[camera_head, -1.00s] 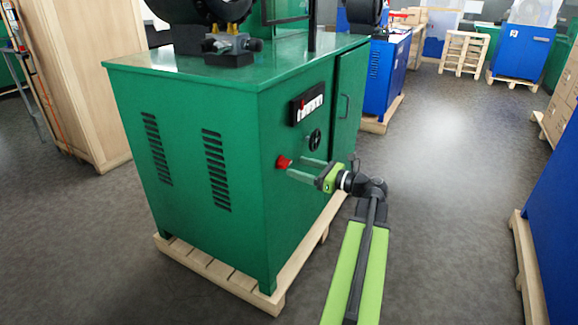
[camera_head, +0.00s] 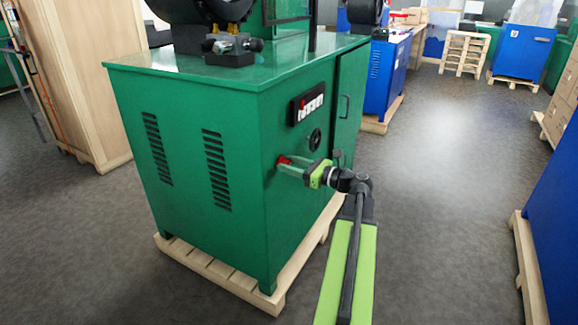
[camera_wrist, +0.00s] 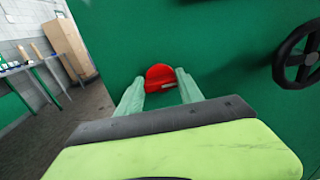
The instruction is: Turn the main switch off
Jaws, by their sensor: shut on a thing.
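The main switch is a red knob (camera_head: 284,160) on the front panel of the green machine (camera_head: 232,150), below and left of the black handwheel. My gripper (camera_head: 290,165) is at the panel with its fingers on the two sides of the red knob, shut on it. In the wrist view the red knob (camera_wrist: 160,78) shows between the two pale green fingertips of my gripper (camera_wrist: 159,82). A small pale mark shows at its lower edge. The fingers hide part of the knob in the head view.
The machine stands on a wooden pallet (camera_head: 225,277). A blue cabinet (camera_head: 553,215) stands at the right, with open grey floor between.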

